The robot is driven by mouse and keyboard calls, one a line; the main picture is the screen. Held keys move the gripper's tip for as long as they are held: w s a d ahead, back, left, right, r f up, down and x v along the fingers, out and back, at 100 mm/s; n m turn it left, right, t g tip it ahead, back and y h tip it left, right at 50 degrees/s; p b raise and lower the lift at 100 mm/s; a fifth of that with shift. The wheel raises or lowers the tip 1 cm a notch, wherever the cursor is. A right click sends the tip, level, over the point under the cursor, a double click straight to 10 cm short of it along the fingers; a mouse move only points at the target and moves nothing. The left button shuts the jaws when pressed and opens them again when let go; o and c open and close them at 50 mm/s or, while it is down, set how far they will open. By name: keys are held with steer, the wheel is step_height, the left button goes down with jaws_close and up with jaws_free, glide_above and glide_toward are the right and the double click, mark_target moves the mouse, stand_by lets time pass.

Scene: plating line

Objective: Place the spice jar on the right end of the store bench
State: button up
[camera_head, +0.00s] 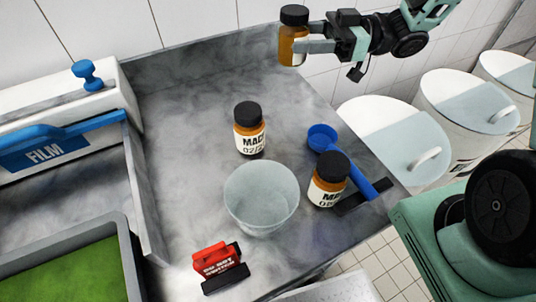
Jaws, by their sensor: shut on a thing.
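My gripper (306,44) is at the upper right, shut on a spice jar (293,52) with an amber body and a black lid. The jar is upright and held in the air by the back right edge of the store bench (190,130), a grey stone-like top. Two similar amber jars with black lids and white labels stand on the bench, one near the middle (249,140) and one towards the right edge (328,190). The label of the held jar is mostly hidden by the finger.
A blue scoop (325,140) lies behind the right one. A red clip (217,260) is at the front. A film dispenser (60,140) and a green-bottomed tray (60,260) are left. White lidded bins (400,140) stand right. The back left surface is clear.

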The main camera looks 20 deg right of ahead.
steer(key=s+d+f+n+g, duration=0.1)
steer(key=s+f+n+g, duration=0.1)
steer(key=s+g, duration=0.1)
glide_above(306, 115)
step_height(306, 115, down, 5)
steer(key=shift+f+b, duration=0.1)
steer(key=shift+b, duration=0.3)
steer(key=shift+f, duration=2.35)
steer(key=shift+f, duration=0.1)
steer(key=o, duration=1.1)
